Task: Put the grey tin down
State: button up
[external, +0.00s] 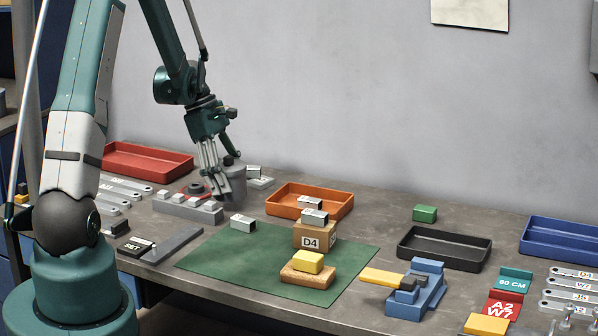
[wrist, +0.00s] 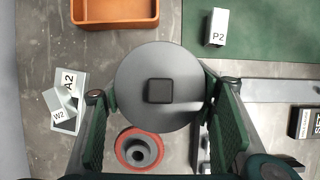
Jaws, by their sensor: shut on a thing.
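The grey tin (external: 236,180) is a round cylinder with a dark knob on its lid. It is upright between the fingers of my gripper (external: 218,182), behind the grey stepped block at the left of the bench. In the wrist view the tin (wrist: 135,80) is seen from above, with the green finger pads against its left and right sides. My gripper is shut on it. The tin's underside is hidden in the wrist view, and I cannot tell exactly how high it is above the bench.
A red-rimmed round part (wrist: 139,150) lies close beside the tin. An orange tray (external: 285,206), small labelled brackets (wrist: 217,27) and the grey stepped block (external: 187,210) are near. The green mat (external: 235,258) has bare room at its left. Bare bench (external: 375,212) lies right of the orange tray.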

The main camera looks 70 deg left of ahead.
jog(key=shift+f, duration=1.6)
jog(key=shift+f+b, duration=0.2)
jog(key=shift+b, duration=0.1)
jog(key=o, duration=1.2)
jog(key=shift+r, duration=0.2)
jog(key=p+v, duration=0.1)
jog(key=v, duration=1.1)
